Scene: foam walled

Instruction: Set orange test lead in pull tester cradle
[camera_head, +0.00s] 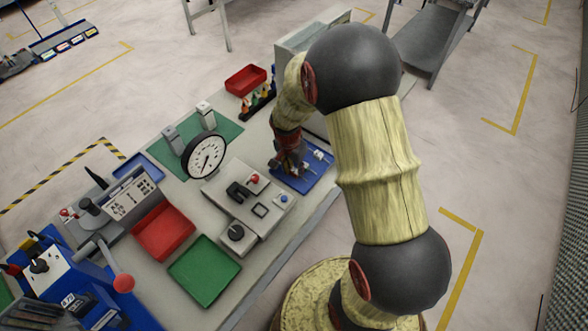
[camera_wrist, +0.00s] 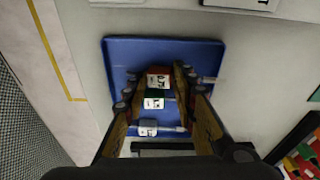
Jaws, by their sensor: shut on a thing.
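My gripper (camera_head: 289,163) is low over a blue tray (camera_head: 318,158) at the right of the bench. In the wrist view, the fingers (camera_wrist: 157,76) are closed on either side of a red-orange block with a white label, which looks like the orange test lead (camera_wrist: 158,82). The block is still over the blue tray (camera_wrist: 205,50); whether it touches the tray is unclear. A dial gauge (camera_head: 204,156) stands left of my gripper, near two grey posts on a green mat (camera_head: 226,130); it looks like the pull tester. I cannot make out its cradle clearly.
A green-marked block (camera_wrist: 154,102) and a grey-white block (camera_wrist: 148,127) lie in line with the held one. A grey fixture box (camera_head: 244,207), a red tray (camera_head: 163,231), a green tray (camera_head: 205,271) and a lever press (camera_head: 105,250) occupy the bench to the left.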

